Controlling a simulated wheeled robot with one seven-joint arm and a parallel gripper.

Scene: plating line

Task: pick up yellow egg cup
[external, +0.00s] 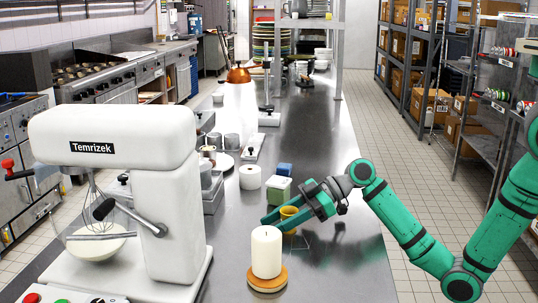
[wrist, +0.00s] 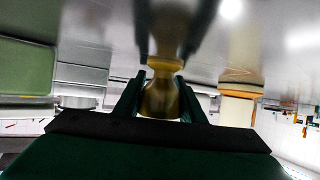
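The yellow egg cup (external: 289,214) is on the steel counter, behind and to the right of the white candle. My gripper (external: 290,211) is low over the counter with one finger on each side of the cup. In the wrist view the cup (wrist: 160,98) is between the two dark fingertips and almost fills the gap. A blurred reflection of it shows on the counter. I cannot tell whether the fingers press on the cup or stand just clear of it.
The white candle (external: 266,252) on an orange-brown base (external: 267,279) is close by. A green box (external: 278,190), a blue block (external: 284,169) and a white roll (external: 250,177) are beyond the cup. A large white mixer (external: 165,200) stands left. The counter (external: 340,262) is clear at right.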

